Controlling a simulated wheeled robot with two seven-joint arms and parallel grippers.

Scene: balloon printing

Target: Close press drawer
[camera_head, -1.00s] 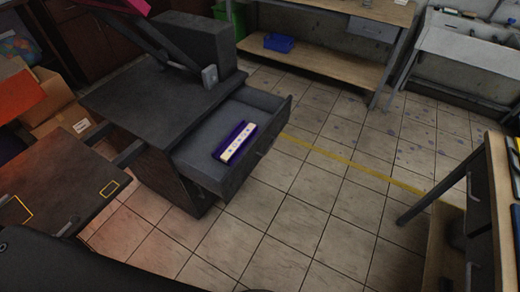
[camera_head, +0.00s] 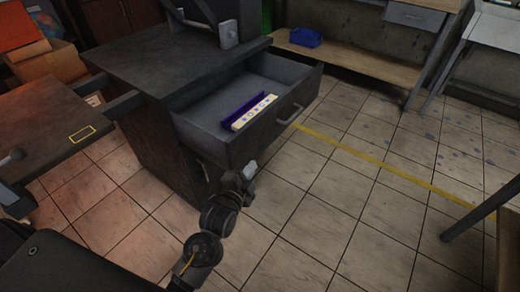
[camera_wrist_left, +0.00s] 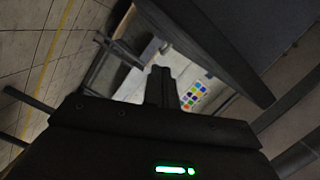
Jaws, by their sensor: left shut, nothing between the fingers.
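The dark grey press (camera_head: 165,60) stands at the upper left, with its drawer (camera_head: 245,142) pulled out to the right. A handle (camera_head: 290,115) sits on the drawer's front face. Inside the drawer lies a purple block with a white dotted strip (camera_head: 253,112). My left gripper (camera_head: 248,172) is low beside the drawer's front corner, small and dark in the head view; whether it touches the drawer is unclear. In the left wrist view its fingers (camera_wrist_left: 161,86) are together and empty, with a large dark panel at the upper right. My right gripper is not in view.
A workbench with a low shelf (camera_head: 355,60) holding a blue bin (camera_head: 305,37) stands at the back. Cardboard boxes (camera_head: 45,65) are at the far left. The tiled floor (camera_head: 340,200) right of the drawer is clear, with a yellow line across it.

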